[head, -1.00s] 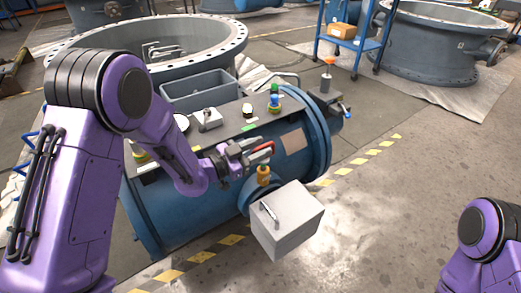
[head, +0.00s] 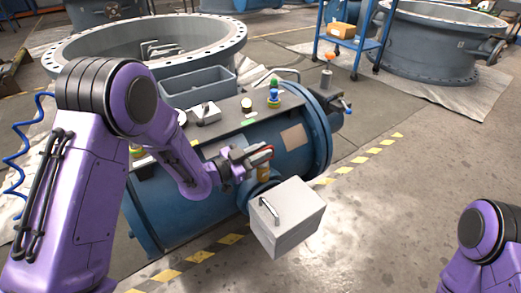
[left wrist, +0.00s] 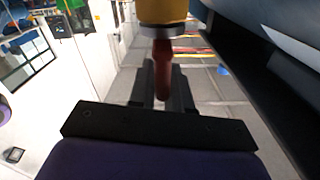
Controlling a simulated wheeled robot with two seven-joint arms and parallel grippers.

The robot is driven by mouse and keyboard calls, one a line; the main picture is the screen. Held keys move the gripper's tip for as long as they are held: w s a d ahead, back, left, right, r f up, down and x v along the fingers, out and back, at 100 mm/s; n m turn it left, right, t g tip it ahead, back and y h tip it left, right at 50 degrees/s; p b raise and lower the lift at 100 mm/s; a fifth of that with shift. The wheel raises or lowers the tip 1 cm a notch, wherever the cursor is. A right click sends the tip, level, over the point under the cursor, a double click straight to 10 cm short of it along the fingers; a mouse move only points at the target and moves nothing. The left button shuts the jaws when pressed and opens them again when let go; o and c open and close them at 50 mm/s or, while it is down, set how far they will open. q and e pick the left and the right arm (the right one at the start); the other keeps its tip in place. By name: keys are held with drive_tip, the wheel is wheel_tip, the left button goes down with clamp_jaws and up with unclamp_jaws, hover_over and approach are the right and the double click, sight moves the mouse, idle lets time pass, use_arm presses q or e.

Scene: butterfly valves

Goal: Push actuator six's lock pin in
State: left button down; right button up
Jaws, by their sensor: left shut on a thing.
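The blue actuator (head: 190,200) lies on its side in the middle of the head view. A yellow-brass fitting (head: 263,173) stands on its front, partly hidden by my gripper. My left gripper (head: 261,157) is at the top of this fitting, shut on a red pin whose edge shows between the fingers. In the left wrist view, the red pin (left wrist: 162,70) lies between the dark fingers and meets the yellow fitting (left wrist: 162,12). I cannot tell how deep the pin sits. My right gripper is out of view. No number marking is readable.
A grey box (head: 290,220) with a handle juts from the actuator's front, just below the gripper. A grey open bin (head: 200,90) and several small fittings sit behind. Large flanged rings (head: 440,45) stand further back.

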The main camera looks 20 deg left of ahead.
use_arm(q)
drive_tip(key=shift+a+f, duration=0.1)
drive_tip(key=shift+a, duration=0.05)
drive_tip(key=c, duration=1.1)
unclamp_jaws()
drive_tip(key=shift+f, duration=0.1)
drive_tip(key=shift+c, duration=0.2)
drive_tip(key=p+v, duration=0.2)
drive_tip(key=v, duration=0.8)
drive_tip(key=shift+a, duration=0.2)
drive_tip(key=shift+s, duration=0.15)
